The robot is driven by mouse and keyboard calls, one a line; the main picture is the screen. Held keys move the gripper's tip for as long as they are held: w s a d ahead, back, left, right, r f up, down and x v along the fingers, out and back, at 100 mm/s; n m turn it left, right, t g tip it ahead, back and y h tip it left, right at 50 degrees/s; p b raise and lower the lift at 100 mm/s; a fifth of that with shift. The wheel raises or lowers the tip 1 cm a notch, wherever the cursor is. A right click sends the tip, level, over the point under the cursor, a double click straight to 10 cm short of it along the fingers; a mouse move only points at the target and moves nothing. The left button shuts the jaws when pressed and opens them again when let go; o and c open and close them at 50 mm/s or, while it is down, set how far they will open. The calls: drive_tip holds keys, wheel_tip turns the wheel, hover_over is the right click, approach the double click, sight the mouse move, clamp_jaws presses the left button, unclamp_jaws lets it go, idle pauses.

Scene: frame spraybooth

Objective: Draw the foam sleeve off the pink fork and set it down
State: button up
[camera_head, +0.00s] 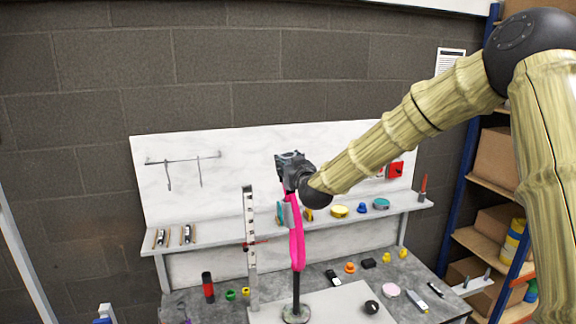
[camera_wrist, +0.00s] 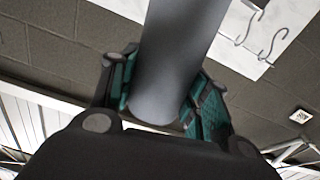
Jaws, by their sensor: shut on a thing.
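The pink fork (camera_head: 297,248) stands upright on a dark stand (camera_head: 296,300) at the middle of the bench. In the wrist view, the teal-padded fingers of my gripper (camera_wrist: 160,100) are closed on both sides of a smooth grey cylinder, which looks like the foam sleeve (camera_wrist: 178,60). No pink shows in that view. The sleeve's far end runs out of the picture, so I cannot tell how much of the fork is inside it.
A tall pale post (camera_head: 250,240) stands close left of the fork. A shelf (camera_head: 320,223) with small tins runs behind it. Hooks (camera_head: 183,162) hang on the back panel.

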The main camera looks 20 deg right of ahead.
drive_tip(key=shift+r+p, duration=0.3)
drive_tip(key=shift+r, duration=0.7)
drive_tip(key=shift+r, duration=0.15)
drive_tip(key=shift+r+p, duration=0.3)
drive_tip(key=shift+r, duration=0.5)
drive_tip(key=shift+r, duration=0.35)
drive_tip(key=shift+r+p, duration=0.35)
drive_tip(key=shift+r, duration=0.45)
drive_tip(key=s+b, duration=0.2)
drive_tip(key=s, duration=0.6)
drive_tip(key=shift+d, duration=0.15)
idle(0.7)
